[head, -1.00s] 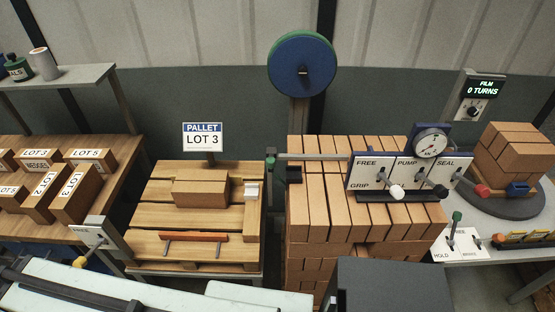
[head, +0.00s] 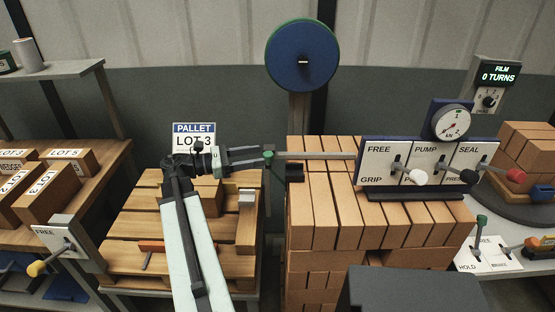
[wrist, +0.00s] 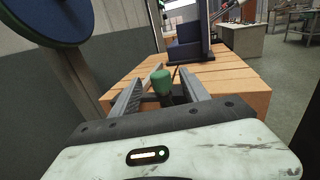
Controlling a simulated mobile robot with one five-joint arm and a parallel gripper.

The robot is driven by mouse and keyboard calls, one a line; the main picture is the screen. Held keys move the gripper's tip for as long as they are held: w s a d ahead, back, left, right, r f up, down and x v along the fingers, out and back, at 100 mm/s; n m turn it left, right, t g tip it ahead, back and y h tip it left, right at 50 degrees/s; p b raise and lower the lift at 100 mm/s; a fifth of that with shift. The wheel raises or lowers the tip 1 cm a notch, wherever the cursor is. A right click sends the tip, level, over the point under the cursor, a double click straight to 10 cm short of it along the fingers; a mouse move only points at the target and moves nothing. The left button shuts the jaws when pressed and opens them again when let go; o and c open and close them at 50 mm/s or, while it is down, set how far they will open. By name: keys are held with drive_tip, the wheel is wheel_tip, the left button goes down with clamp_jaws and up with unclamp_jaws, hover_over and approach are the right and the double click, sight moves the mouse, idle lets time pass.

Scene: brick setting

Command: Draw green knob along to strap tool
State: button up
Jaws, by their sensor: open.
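The green knob (head: 268,155) sits at the left end of a thin grey rail that runs right over the brick stack to the strap tool (head: 376,185). The strap tool is a white panel with FREE/GRIP, PUMP and SEAL levers and a round gauge. My gripper (head: 258,157) reaches in from the left, its tips at the knob. In the wrist view the green knob (wrist: 162,80) stands between the two fingers of my gripper (wrist: 160,92), which are apart. I cannot tell whether either finger touches it.
The brick stack (head: 330,210) lies under the rail. A blue reel (head: 302,60) stands above and behind the knob. The LOT 3 pallet (head: 130,200) is left, partly hidden by my arm.

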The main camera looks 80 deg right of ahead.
sight(269, 153)
drive_tip(key=x, duration=0.7)
drive_tip(key=shift+s, duration=0.25)
drive_tip(key=shift+d, duration=0.1)
clamp_jaws()
idle(1.0)
